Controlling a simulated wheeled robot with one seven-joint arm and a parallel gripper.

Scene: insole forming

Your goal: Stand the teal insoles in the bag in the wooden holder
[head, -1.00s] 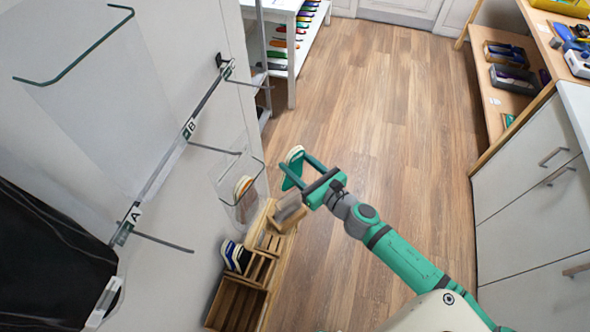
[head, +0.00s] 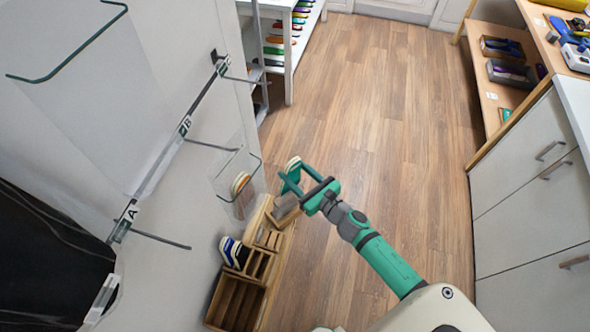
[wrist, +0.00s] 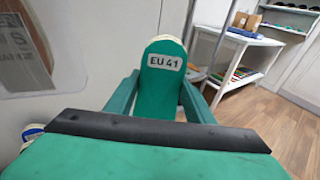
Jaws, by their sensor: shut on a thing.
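My gripper (head: 293,180) is shut on a teal insole (wrist: 161,98) that carries a white "EU 41" label. In the wrist view the insole stands upright between the two green fingers, with a cream rim at its top. In the head view its pale top (head: 293,163) shows at the fingertips. A clear bag (head: 222,185) hangs from a wall hook left of my gripper, with an orange and cream insole (head: 240,184) in or behind it. The wooden holder (head: 236,303) stands low against the wall, below and left of my gripper. Blue and white insoles (head: 233,252) stand in one compartment.
A larger clear bag (head: 80,90) hangs at the upper left, near hooks on a rail with labels A (head: 131,213) and B (head: 185,124). A white shelf (head: 290,50) with colored insoles stands at the back. White cabinets (head: 530,190) line the right. The floor (head: 390,130) between is clear.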

